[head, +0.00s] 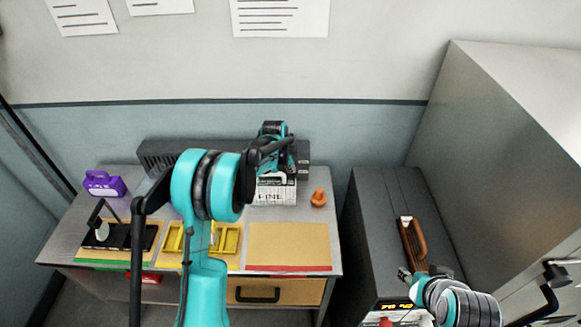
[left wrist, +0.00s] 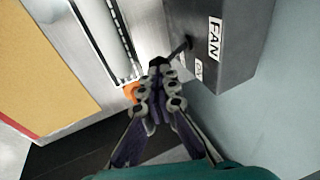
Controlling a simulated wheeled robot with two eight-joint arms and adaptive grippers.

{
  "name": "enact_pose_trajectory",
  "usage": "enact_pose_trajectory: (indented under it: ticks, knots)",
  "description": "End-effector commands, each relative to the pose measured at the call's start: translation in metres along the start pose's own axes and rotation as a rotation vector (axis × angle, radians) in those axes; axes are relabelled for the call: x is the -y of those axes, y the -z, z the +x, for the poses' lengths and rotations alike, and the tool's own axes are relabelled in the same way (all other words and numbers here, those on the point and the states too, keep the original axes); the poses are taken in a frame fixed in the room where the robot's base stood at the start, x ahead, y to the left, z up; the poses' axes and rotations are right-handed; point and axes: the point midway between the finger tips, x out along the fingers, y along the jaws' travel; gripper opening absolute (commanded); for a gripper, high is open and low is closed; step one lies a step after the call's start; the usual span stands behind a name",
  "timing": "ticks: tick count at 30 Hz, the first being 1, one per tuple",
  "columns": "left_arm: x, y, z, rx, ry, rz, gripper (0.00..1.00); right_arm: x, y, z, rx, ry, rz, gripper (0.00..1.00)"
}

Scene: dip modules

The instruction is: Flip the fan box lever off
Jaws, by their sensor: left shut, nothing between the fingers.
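The fan box is a long dark grey box (head: 165,158) at the back of the table against the wall. In the left wrist view its end (left wrist: 225,65) bears a FAN label and a smaller label that seems to read ON. A thin dark lever (left wrist: 182,46) sticks out from its face, slanting down to the left. My left gripper (left wrist: 157,63) is shut and empty, its fingertips right by the lever's free end; I cannot tell if they touch. In the head view my left arm hides part of the box and the lever cannot be made out. My right gripper (head: 407,276) is over the dark cabinet, its fingers too small to read.
An orange knob-like object (head: 319,198) stands near the left gripper, beside a white printed block (head: 272,192). A purple box (head: 104,184), yellow holders (head: 228,240) and a tan mat (head: 288,245) are on the table. A brown-handled object (head: 412,240) lies on the dark cabinet (head: 375,205).

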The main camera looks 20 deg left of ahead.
Motion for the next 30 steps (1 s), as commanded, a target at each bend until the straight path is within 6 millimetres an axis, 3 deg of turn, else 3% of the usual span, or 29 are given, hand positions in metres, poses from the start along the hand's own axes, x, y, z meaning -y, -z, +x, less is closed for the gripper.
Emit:
enact_pose_trajectory:
  ticks: [11,30]
  knots:
    - [-0.014,-0.002,0.009,0.000,0.000,0.000,0.00,0.000,-0.008,0.011,0.000,0.000,0.000,0.40]
    - [-0.009,0.001,-0.005,0.000,0.000,0.000,0.00,0.000,-0.002,0.003,0.000,0.000,0.000,0.40]
